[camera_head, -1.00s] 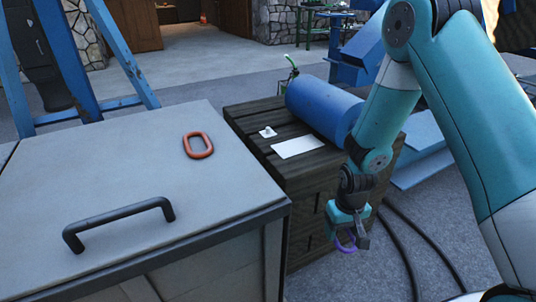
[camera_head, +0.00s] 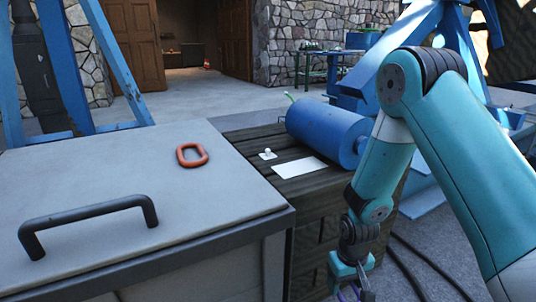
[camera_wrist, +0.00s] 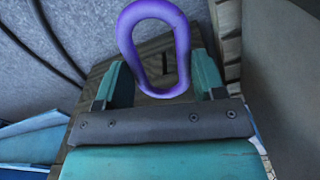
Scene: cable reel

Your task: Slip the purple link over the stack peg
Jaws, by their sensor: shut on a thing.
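The purple link (camera_wrist: 127,45) is an elongated closed ring. My gripper (camera_wrist: 162,82) is shut on its near end, and the far end sticks out beyond the fingers. In the head view my gripper (camera_head: 352,284) hangs low in front of the dark wooden crate (camera_head: 312,200), with only a bit of the purple link (camera_head: 345,296) showing at the bottom edge. A small white peg on a square base (camera_head: 267,154), which looks like the stack peg, stands on the crate top, up and left of my gripper. No link is around it.
An orange-red link (camera_head: 191,155) lies on the grey box lid (camera_head: 130,180), behind a black handle (camera_head: 90,217). A white flat plate (camera_head: 300,167) lies beside the peg. A blue cylinder (camera_head: 325,130) lies at the crate's back right. Black cables (camera_head: 425,270) run on the floor.

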